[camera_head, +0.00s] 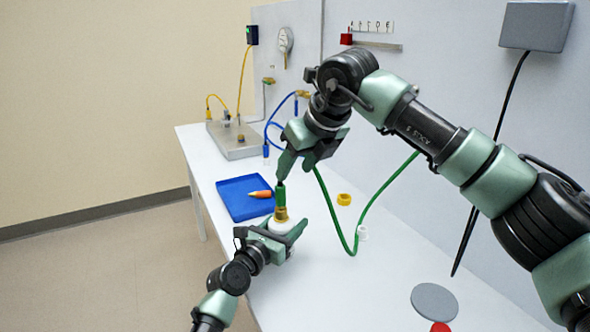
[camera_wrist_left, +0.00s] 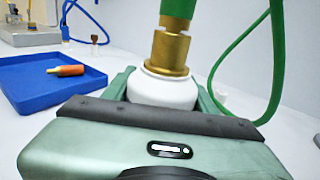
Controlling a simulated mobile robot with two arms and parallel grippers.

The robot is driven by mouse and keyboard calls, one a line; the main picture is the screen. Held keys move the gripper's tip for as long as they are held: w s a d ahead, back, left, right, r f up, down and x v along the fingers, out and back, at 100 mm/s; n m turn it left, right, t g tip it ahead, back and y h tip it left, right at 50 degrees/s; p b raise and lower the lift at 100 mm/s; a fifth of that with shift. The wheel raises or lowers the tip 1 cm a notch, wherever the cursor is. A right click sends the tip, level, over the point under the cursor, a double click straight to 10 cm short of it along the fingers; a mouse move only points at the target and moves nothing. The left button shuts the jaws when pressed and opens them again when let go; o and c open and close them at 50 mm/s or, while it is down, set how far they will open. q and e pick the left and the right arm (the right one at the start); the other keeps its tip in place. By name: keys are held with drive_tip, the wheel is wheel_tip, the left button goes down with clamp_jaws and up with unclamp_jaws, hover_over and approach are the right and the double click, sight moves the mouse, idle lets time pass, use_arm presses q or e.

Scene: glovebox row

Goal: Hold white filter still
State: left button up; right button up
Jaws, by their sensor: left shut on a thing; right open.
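The white filter (camera_head: 280,226) is upright above the white bench, with a brass fitting (camera_head: 281,214) on its top. My left gripper (camera_head: 283,236) is shut on the filter's white body. In the left wrist view, the filter (camera_wrist_left: 162,90) sits between the jaws and the brass fitting (camera_wrist_left: 169,50) rises from it. A green connector (camera_head: 280,196) stands in line on top of the brass fitting and also shows in the wrist view (camera_wrist_left: 178,8). My right gripper (camera_head: 283,172) is open, pointing down at the connector's upper end. Whether it touches the connector is unclear.
A blue tray (camera_head: 235,204) holding an orange cartridge (camera_head: 260,194) lies left of the filter. A green hose (camera_head: 331,212) loops to the right. A yellow ring (camera_head: 344,199) and a grey disc (camera_head: 434,302) lie on the bench (camera_head: 330,290).

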idle(0.4)
use_arm(q)
drive_tip(key=o, duration=1.7)
